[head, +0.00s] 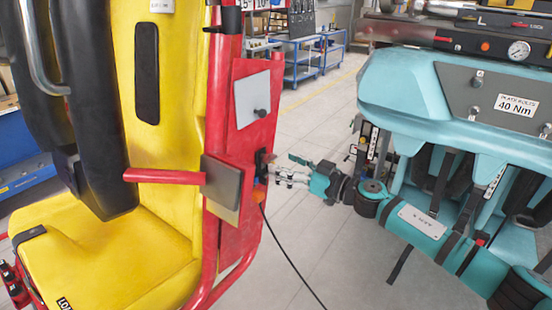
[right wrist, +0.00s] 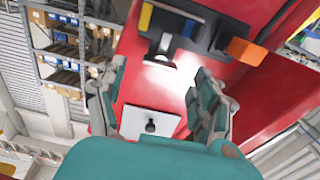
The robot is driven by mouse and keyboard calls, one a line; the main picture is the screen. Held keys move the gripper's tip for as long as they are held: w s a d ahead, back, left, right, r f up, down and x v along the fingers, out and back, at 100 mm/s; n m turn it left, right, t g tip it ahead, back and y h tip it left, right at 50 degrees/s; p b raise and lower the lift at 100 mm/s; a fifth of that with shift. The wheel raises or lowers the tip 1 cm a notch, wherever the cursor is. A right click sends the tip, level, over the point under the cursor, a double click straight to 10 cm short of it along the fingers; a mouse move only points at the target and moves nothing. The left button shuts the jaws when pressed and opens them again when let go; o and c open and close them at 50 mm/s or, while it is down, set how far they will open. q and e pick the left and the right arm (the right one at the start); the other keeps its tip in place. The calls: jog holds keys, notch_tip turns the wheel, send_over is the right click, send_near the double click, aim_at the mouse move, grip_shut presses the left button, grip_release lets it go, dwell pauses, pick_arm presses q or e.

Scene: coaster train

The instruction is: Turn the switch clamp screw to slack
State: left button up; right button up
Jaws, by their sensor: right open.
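The switch assembly (head: 262,165) is a small dark unit on the red side panel (head: 247,135) of the yellow-seated car, with a black cable hanging from it. In the right wrist view the assembly (right wrist: 187,28) shows a black bracket with yellow, blue and orange parts. A pale metallic part (right wrist: 164,45) projects from it, perhaps the clamp screw; its slackness cannot be told. My right gripper (head: 284,170) is open and empty, just right of the assembly. In its wrist view the fingers (right wrist: 162,72) stand apart below the pale part. My left gripper is not visible.
A grey plate with a black knob (head: 262,113) is on the red panel; it also shows in the wrist view (right wrist: 151,126). A red bar (head: 165,177) juts across the seat (head: 160,130). The black cable (head: 290,262) trails to the floor. Blue shelving (head: 303,62) stands behind.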

aim_at(272, 160)
jog(key=x, duration=0.2)
jog(key=shift+w+a, duration=0.15)
jog(key=shift+a, duration=0.1)
jog(key=shift+w+a, duration=0.2)
jog(key=shift+a, duration=0.2)
jog(key=c, duration=1.2)
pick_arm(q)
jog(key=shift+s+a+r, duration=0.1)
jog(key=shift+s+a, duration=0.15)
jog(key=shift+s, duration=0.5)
pick_arm(e)
jog(key=shift+o, duration=0.2)
